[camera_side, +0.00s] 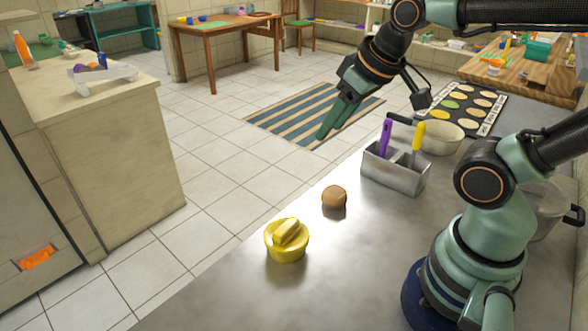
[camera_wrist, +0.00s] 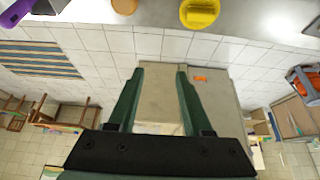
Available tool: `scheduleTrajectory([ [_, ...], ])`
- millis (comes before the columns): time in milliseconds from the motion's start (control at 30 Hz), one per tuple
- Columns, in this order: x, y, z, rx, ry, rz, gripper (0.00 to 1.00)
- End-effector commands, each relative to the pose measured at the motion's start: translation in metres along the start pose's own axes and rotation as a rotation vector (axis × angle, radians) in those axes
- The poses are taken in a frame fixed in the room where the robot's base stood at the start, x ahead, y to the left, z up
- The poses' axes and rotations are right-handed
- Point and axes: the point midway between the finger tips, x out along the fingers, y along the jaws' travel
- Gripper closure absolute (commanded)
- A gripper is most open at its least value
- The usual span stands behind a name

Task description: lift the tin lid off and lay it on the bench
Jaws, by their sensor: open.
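A round yellow lid with a raised bar handle (camera_side: 288,234) sits near the front edge of the metal bench (camera_side: 225,295). The yellow body under the lid is low, and I cannot tell clearly where lid and tin meet. The lid also shows at the top of the wrist view (camera_wrist: 200,13). My gripper (camera_side: 322,134) is raised and apart from the lid, beyond it toward the striped rug in the side view. Its two green fingers (camera_wrist: 160,72) are spread, with nothing held between them.
A small brown round item (camera_side: 334,197) lies beside the lid. The bench front left of the lid is clear.

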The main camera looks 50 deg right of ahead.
Motion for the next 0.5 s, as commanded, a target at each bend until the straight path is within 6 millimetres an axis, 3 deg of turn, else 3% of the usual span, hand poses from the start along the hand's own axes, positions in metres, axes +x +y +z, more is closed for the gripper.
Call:
scheduleTrajectory([
  [33,0.0000,0.0000,0.0000,0.000,0.000,0.000,0.50],
  [67,0.0000,0.0000,0.0000,0.000,0.000,0.000,0.39],
  [100,0.0000,0.0000,0.0000,0.000,0.000,0.000,0.38],
  [367,0.0001,-0.0002,-0.0001,-0.003,-0.001,0.000,0.38],
  [500,0.0045,-0.0058,-0.0015,-0.109,-0.035,-0.011,0.38],
])
